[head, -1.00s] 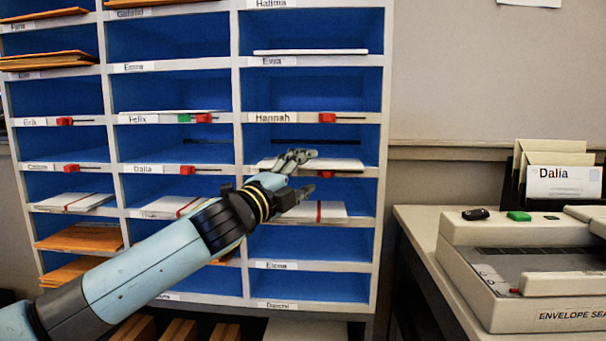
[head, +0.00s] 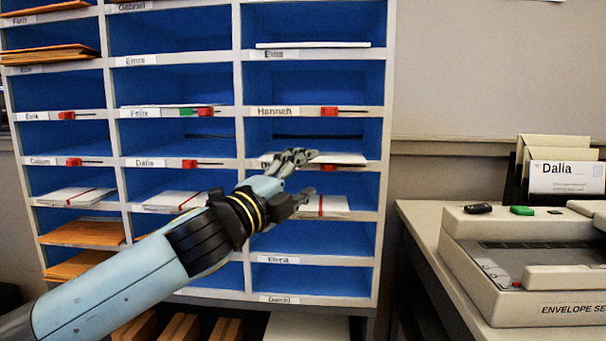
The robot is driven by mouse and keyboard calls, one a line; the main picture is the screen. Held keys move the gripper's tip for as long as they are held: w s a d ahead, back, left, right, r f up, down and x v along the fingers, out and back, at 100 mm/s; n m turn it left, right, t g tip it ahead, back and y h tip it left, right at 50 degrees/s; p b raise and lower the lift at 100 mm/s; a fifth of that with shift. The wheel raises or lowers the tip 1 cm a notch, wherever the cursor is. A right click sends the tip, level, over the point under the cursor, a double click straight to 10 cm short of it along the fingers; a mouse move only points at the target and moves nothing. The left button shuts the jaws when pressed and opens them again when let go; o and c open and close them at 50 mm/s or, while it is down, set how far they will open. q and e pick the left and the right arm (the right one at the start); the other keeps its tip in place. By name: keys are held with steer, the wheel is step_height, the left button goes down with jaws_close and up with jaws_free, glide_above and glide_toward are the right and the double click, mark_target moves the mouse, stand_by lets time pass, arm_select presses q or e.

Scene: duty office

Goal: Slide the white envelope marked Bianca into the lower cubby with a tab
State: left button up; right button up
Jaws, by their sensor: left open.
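A white envelope (head: 345,159) lies flat in a right-column cubby of the blue-backed rack, its front part behind my gripper. No Bianca marking is legible on it. Below its front edge, a red tab (head: 329,167) shows on the shelf lip; the name label there is mostly hidden by my gripper. My left gripper (head: 311,173) is open in front of this shelf lip, one finger at the envelope's height and the other lower. I cannot tell whether it touches the envelope. My right gripper is not in view.
Other red tabs sit under cubbies, including Hannah (head: 330,111) and Dalia (head: 190,163); a green tab (head: 185,113) is by Felix. Banded white envelopes (head: 325,204) lie one row down. An envelope sealer (head: 540,270) and a Dalia envelope (head: 566,177) stand on the right desk.

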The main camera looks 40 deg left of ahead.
arm_select(q)
steer(key=shift+s+d, duration=0.5)
steer(key=shift+s, duration=0.25)
steer(key=shift+s+d, duration=0.45)
steer(key=shift+s, duration=0.3)
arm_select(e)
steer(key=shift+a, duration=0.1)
